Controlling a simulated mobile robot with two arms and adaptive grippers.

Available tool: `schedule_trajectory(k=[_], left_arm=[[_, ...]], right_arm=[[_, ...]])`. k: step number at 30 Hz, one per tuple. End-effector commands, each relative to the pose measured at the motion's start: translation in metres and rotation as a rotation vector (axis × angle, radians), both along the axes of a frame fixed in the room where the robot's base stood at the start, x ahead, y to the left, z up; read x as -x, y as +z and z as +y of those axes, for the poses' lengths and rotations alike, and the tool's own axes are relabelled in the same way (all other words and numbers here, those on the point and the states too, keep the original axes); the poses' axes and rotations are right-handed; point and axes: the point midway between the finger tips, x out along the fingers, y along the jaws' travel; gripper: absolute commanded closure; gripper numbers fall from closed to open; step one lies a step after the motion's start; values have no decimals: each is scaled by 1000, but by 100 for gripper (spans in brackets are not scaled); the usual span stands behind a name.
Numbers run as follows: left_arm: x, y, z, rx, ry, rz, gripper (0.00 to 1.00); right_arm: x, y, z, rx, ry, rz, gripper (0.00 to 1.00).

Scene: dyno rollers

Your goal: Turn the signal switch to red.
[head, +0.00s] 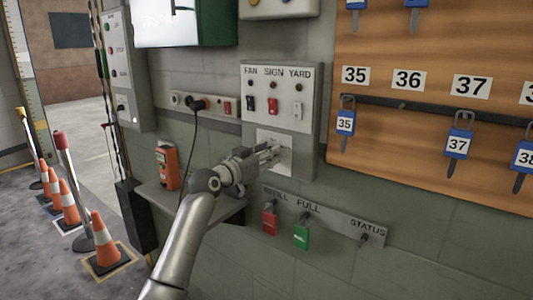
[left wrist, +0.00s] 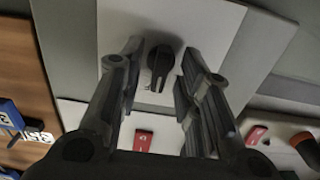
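A dark rotary knob (left wrist: 160,64) sits on a pale square plate (left wrist: 205,25) in the left wrist view. In the head view this plate (head: 270,134) is on the lower part of the wall panel marked FAN, SIGN and YARD (head: 279,72). My left gripper (head: 274,153) reaches up to the plate and hides the knob there. In the left wrist view its two fingers (left wrist: 158,55) are apart, one on each side of the knob, with gaps showing. I cannot read a mark saying which way the knob points. My right gripper is not in view.
Above the plate are a black, a red (head: 272,105) and a white switch. A small shelf (head: 215,207) with an orange device (head: 167,165) is at the left. Below hangs a strip with red and green tags (head: 301,236). A key board (head: 440,90) is at the right.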

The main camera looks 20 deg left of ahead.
Motion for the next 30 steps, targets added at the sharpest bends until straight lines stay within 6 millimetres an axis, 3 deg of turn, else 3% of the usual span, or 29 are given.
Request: schedule_trajectory(k=[9, 17, 30], left_arm=[[-1, 0, -1, 0, 0, 0, 69], [-1, 0, -1, 0, 0, 0, 100], [-2, 1, 0, 114, 0, 43, 100]], right_arm=[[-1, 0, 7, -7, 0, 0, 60], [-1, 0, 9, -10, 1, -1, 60], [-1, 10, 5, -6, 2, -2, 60]])
